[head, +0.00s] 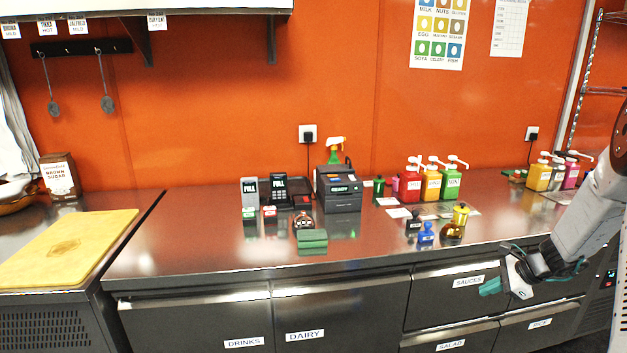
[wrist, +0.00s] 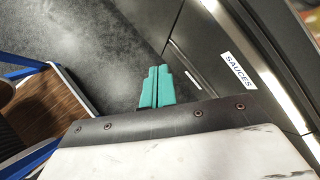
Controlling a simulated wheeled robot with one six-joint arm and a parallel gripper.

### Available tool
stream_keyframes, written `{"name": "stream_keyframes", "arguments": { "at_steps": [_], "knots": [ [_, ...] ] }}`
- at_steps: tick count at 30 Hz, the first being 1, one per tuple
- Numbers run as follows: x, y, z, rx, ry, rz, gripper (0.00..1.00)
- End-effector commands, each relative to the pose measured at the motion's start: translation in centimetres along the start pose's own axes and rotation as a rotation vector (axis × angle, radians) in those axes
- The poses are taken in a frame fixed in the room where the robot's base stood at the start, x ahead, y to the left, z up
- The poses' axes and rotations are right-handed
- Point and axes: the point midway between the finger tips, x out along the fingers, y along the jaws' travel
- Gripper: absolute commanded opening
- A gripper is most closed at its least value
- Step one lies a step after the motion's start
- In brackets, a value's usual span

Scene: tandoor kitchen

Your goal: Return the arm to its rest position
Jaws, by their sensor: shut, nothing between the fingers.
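My gripper (head: 490,287) is at the right of the head view, in front of the counter's drawer fronts, below the worktop edge. Its green fingers are shut with nothing between them. In the wrist view the closed fingers (wrist: 155,87) stand side by side and point towards the dark floor. My white and grey arm comes in from the right edge of the head view.
The steel counter (head: 200,225) holds a printer (head: 338,190), card terminals, sauce pump bottles (head: 432,183) and small jars. The sauces drawer (head: 465,282) is shut; its label (wrist: 239,71) shows beside my gripper. A yellow board (head: 70,245) lies left. A wooden-topped, blue-framed item (wrist: 45,105) stands left in the wrist view.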

Motion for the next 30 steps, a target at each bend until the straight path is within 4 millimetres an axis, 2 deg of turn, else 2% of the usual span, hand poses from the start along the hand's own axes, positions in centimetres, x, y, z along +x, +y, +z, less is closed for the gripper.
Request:
{"name": "stream_keyframes", "arguments": {
  "at_steps": [1,6,12,15,19,24,30],
  "knots": [
    [-1.1,1.3,2.8,-0.105,-0.004,0.045,0.0],
    [-4.7,7.4,10.8,-0.485,-0.018,0.229,0.0],
    [-9.4,15.2,17.7,-0.885,-0.02,0.428,0.0],
    [-11.7,19.1,20.1,-1.065,-0.011,0.519,0.0],
    [-14.6,23.9,22.2,-1.279,0.011,0.626,0.0],
    [-17.9,29.3,23.6,-1.523,0.066,0.734,0.0],
    [-20.8,34.0,24.6,-1.746,0.164,0.773,0.0]
  ]
}}
